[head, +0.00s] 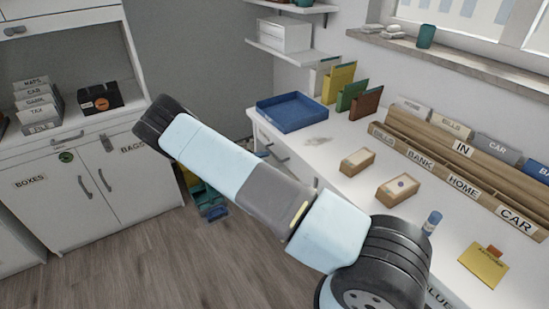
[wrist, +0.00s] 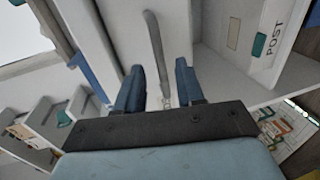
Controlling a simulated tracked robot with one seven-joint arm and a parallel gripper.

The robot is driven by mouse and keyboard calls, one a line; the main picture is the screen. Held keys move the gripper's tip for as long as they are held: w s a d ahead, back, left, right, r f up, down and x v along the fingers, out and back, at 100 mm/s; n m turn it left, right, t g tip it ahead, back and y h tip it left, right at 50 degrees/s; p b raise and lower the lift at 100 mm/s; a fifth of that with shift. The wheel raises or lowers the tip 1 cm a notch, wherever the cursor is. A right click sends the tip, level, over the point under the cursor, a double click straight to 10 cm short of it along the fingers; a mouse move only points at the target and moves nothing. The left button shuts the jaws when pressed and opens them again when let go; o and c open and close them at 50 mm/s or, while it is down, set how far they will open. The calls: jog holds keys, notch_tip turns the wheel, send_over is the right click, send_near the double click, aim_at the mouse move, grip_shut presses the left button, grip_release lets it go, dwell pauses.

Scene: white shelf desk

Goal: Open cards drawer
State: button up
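My gripper (wrist: 160,88) shows in the wrist view with its two blue fingers apart and nothing shut between them. A long grey bar handle (wrist: 153,42) on a white front (wrist: 176,30) lies ahead of the fingers. Its lower end appears in the gap between them; I cannot tell whether they touch it. No label reading cards is legible, so I cannot tell which drawer this is. In the head view, a grey handle (head: 276,154) shows on the white desk's front (head: 258,128). My arm crosses the middle of that view, and the fingers are hidden there.
A compartment labelled POST (wrist: 276,38) is at the right in the wrist view. The white desk (head: 325,150) holds a blue tray (head: 292,111), small boxes and a wooden file rack (head: 425,150). A white cabinet (head: 75,205) stands left. Open wood floor (head: 165,265) lies in front.

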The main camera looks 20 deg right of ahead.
aim_at(274, 156)
jog(key=x, duration=0.6)
jog(key=shift+w+d, duration=0.15)
jog(key=shift+d, duration=0.15)
grip_shut()
jog(key=shift+f, duration=0.1)
jog(key=shift+a, duration=0.35)
